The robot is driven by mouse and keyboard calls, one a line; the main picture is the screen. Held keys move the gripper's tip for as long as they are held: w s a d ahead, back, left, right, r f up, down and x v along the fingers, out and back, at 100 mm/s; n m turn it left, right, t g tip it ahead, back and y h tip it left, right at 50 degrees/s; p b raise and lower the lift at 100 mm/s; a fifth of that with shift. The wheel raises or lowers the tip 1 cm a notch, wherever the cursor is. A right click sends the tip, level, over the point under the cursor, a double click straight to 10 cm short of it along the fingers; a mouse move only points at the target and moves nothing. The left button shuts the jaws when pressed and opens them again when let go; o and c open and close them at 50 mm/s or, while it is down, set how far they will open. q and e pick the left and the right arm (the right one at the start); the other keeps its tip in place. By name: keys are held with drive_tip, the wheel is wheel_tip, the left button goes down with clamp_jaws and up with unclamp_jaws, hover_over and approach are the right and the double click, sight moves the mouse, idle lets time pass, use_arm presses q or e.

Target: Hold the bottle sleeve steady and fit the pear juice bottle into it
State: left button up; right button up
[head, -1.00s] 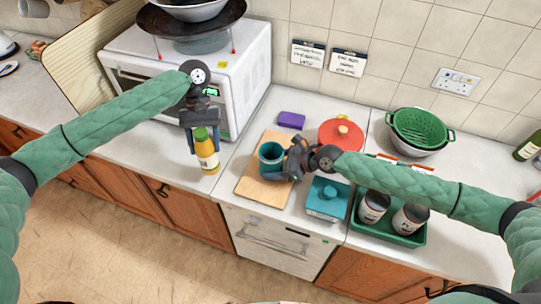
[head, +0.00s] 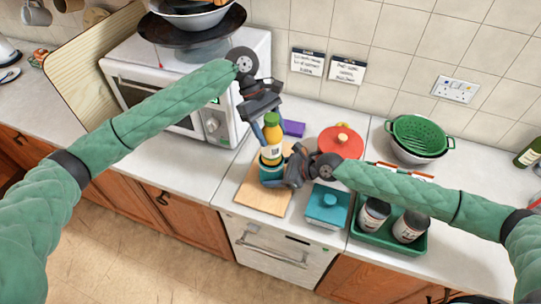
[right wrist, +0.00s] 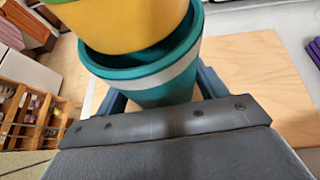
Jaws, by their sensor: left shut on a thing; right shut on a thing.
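The pear juice bottle (head: 272,141), yellow with a green cap and white label, is upright over the teal bottle sleeve (head: 269,173). My left gripper (head: 267,126) is shut on the bottle near its top. My right gripper (head: 283,178) is shut around the sleeve, which stands on the wooden board. In the right wrist view, the bottle's yellow base (right wrist: 130,25) is at the open mouth of the sleeve (right wrist: 155,80), with dark inner wall showing beside it. I cannot tell how deep the base sits.
The wooden board (head: 258,198) lies under the sleeve. A green tray (head: 390,238) holds cans at right. The white microwave (head: 190,60) stands at left.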

sight(270, 149)
use_arm(q)
drive_tip(key=shift+f, duration=3.7)
drive_tip(key=shift+f, duration=0.55)
drive_tip(key=o, duration=1.2)
drive_tip(key=shift+o, duration=0.2)
drive_tip(key=shift+r, duration=0.3)
drive_tip(key=v, duration=1.2)
drive_tip(key=shift+r, duration=0.3)
use_arm(e)
drive_tip(key=o, duration=0.8)
